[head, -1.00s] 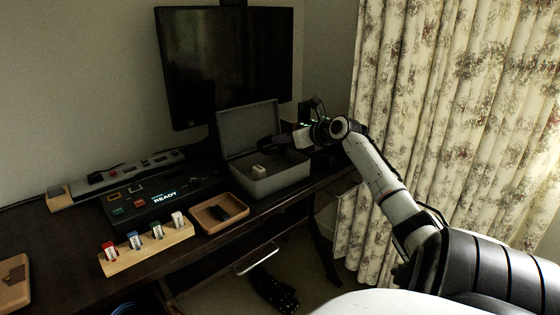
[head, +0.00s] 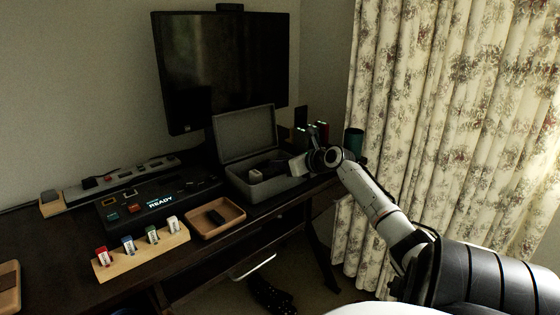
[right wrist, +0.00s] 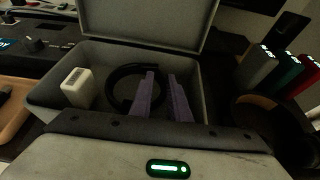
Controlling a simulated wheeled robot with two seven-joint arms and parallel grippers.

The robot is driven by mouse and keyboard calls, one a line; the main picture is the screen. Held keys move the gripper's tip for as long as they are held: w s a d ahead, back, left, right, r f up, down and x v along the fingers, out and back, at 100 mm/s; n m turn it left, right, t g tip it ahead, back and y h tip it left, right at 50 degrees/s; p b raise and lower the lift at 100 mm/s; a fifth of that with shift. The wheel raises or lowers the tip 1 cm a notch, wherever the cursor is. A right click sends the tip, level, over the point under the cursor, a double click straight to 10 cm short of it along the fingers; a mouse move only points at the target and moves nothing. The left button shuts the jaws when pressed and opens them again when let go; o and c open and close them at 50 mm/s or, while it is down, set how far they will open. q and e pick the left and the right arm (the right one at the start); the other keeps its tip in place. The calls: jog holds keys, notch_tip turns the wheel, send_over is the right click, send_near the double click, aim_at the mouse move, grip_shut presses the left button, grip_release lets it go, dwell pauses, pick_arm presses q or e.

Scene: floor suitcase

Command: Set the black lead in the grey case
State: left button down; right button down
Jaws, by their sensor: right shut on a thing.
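The grey case (head: 232,180) stands open on the desk with its lid (head: 245,133) up at the back. In the right wrist view, the black lead (right wrist: 122,88) is a coiled ring inside the case (right wrist: 50,93), lying around and behind my finger tips. My right gripper (head: 278,171) reaches into the case from the right. In the right wrist view its two purple fingers (right wrist: 162,92) are closed on the lead, though the gripped part is mostly hidden. A white block (right wrist: 77,87) sits in the left of the case. My left gripper is not in view.
A wooden tray (head: 232,228) with a small black item stands left of the case. A black console (head: 130,207) and a wooden rack (head: 140,260) of coloured tags are further left. Upright lit units (right wrist: 283,72) stand right of the case. A monitor (head: 225,70) rises behind.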

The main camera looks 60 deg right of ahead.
jog(key=shift+f, duration=0.2)
jog(key=c, duration=1.6)
grip_release()
jog(key=shift+r+b, duration=0.55)
jog(key=shift+b, duration=0.15)
jog(key=p+v, duration=0.2)
jog(key=v, duration=0.2)
jog(key=shift+w+r, duration=0.1)
jog(key=p+v, duration=0.2)
jog(key=v, duration=0.6)
jog(key=shift+d, duration=0.1)
